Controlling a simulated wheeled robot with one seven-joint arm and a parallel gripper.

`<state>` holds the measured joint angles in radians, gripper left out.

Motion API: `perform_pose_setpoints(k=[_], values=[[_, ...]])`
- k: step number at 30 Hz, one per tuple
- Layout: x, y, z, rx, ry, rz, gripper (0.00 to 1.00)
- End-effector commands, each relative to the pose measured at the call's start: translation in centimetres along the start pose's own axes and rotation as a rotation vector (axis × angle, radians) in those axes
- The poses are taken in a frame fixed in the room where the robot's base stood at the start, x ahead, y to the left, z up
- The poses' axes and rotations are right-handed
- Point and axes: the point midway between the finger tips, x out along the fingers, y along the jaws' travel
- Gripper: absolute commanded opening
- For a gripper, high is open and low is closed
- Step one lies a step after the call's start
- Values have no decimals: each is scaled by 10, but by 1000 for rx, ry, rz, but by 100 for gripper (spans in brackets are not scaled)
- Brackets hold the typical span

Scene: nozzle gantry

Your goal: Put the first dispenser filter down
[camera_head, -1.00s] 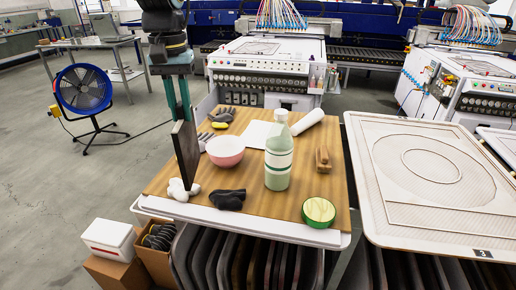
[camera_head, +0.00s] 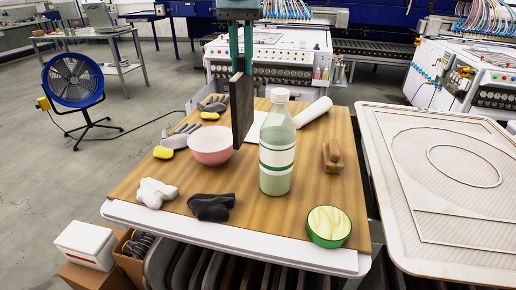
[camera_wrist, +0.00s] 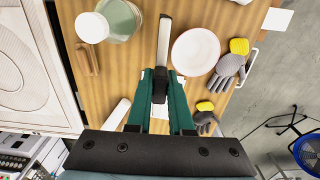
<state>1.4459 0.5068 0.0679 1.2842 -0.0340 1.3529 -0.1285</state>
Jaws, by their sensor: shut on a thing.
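My gripper (camera_head: 241,65), with two teal fingers, is shut on a dark flat filter panel (camera_head: 242,112). The panel hangs upright, edge-on, above the wooden table top (camera_head: 130,180), between the pink bowl and the bottle in the picture. In the wrist view the gripper (camera_wrist: 160,82) points down at the table and the filter (camera_wrist: 164,40) shows as a narrow pale edge beyond the fingertips. Whether its lower edge touches the table cannot be told.
The table holds a pink bowl (camera_head: 211,146), a pale green bottle (camera_head: 278,150), a green-rimmed round dish (camera_head: 328,227), a black cloth (camera_head: 211,206), a white cloth (camera_head: 155,192), a wooden brush (camera_head: 333,155) and gloves (camera_head: 181,137). Bare wood lies at front centre.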

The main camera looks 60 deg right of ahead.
Motion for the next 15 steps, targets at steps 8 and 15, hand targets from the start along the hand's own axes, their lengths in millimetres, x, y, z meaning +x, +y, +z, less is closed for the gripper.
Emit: perform_pose_setpoints(k=[8, 15], values=[[37, 0, 1, 0, -4, -1, 0], [66, 0, 0, 0, -1, 0, 0]])
